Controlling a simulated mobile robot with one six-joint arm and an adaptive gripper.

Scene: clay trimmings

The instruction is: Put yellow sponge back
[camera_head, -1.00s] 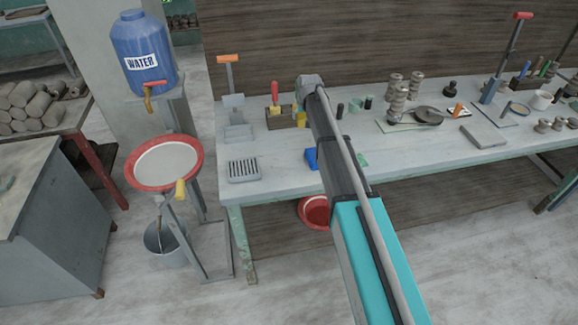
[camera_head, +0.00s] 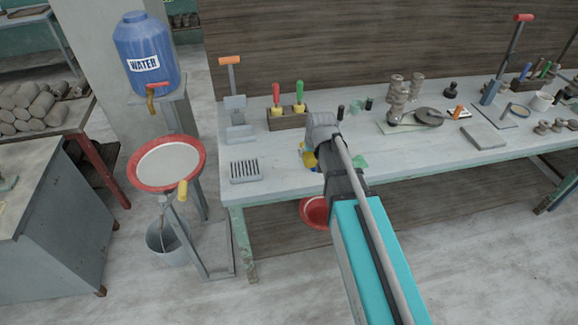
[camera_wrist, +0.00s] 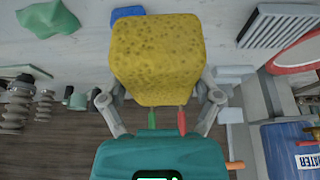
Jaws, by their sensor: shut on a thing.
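My gripper (camera_wrist: 158,105) is shut on the yellow sponge (camera_wrist: 157,58), which fills the top middle of the wrist view between the two fingers. In the head view only a small yellow part of the sponge (camera_head: 310,160) shows beside the end of my arm, over the workbench (camera_head: 285,180). The rest of it is hidden by my arm. A grey slotted tray (camera_head: 246,170) lies on the bench to the left of the sponge; it also shows at the upper right of the wrist view (camera_wrist: 279,26). Its slotted top is empty.
A blue object (camera_wrist: 127,13) lies by the sponge, with a green cloth (camera_head: 360,161) to its right. A wooden block (camera_head: 287,121) with red- and green-handled tools stands behind. A basin with a red rim (camera_head: 168,164) stands left of the bench. Bench space between tray and gripper is clear.

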